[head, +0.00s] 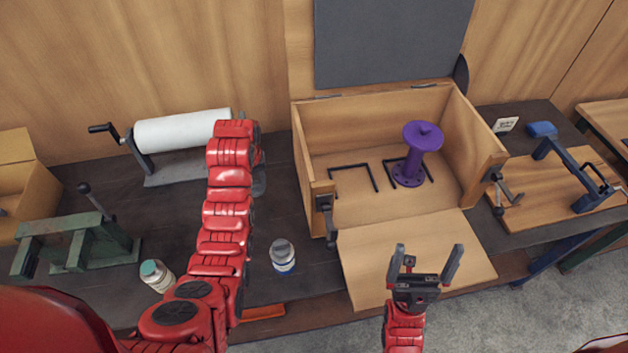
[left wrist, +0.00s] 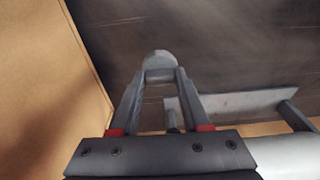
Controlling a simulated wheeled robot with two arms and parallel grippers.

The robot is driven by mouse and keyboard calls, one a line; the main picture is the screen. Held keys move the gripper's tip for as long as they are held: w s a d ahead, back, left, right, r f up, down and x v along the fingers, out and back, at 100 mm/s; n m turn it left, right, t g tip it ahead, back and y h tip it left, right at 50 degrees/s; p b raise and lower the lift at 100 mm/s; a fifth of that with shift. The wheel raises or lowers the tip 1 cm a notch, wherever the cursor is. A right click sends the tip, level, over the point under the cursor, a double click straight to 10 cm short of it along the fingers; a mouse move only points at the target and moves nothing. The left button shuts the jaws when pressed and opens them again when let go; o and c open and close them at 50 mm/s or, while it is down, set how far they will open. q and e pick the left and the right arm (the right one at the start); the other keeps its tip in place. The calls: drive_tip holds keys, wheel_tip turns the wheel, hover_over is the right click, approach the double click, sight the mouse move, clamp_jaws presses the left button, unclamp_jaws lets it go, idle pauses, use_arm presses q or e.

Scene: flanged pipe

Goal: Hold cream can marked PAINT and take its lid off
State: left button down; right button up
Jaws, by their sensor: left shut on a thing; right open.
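A pale can with a teal lid (head: 155,272) stands on the bench at the lower left in the head view, partly behind my left arm. A small white container with a grey top and a blue band (head: 283,257) stands right of that arm. I cannot read PAINT on either. My left gripper (left wrist: 159,78) is shut on a grey, round-topped thing (left wrist: 159,60) in the left wrist view; I cannot tell what it is. In the head view my arm mostly hides that gripper. My right gripper (head: 428,258) is open and empty, over the box's lowered front flap.
An open wooden box (head: 355,110) holds a purple flanged pipe (head: 414,158) and black brackets. A white roll on a stand (head: 180,131) is at the back left. A green vise-like tool (head: 85,245) stands left. A blue clamp-like frame (head: 575,175) stands on a board at right.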

sight(254, 191)
use_arm(q)
drive_tip(key=shift+s+a, duration=0.25)
drive_tip(key=shift+s, duration=0.05)
drive_tip(key=shift+s+f+b, duration=0.1)
drive_tip(key=shift+f+b, duration=0.3)
wheel_tip(254, 191, down, 5)
drive_tip(key=b, duration=0.4)
drive_tip(key=shift+r, duration=0.15)
drive_tip(key=shift+f+p, duration=0.5)
drive_tip(key=shift+p, duration=0.1)
wheel_tip(254, 191, down, 3)
drive_tip(key=shift+s+r+p, duration=0.1)
drive_tip(key=shift+p, duration=0.75)
drive_tip(key=shift+f, duration=0.35)
drive_tip(key=shift+f, duration=0.15)
drive_tip(key=shift+c, duration=1.9)
unclamp_jaws()
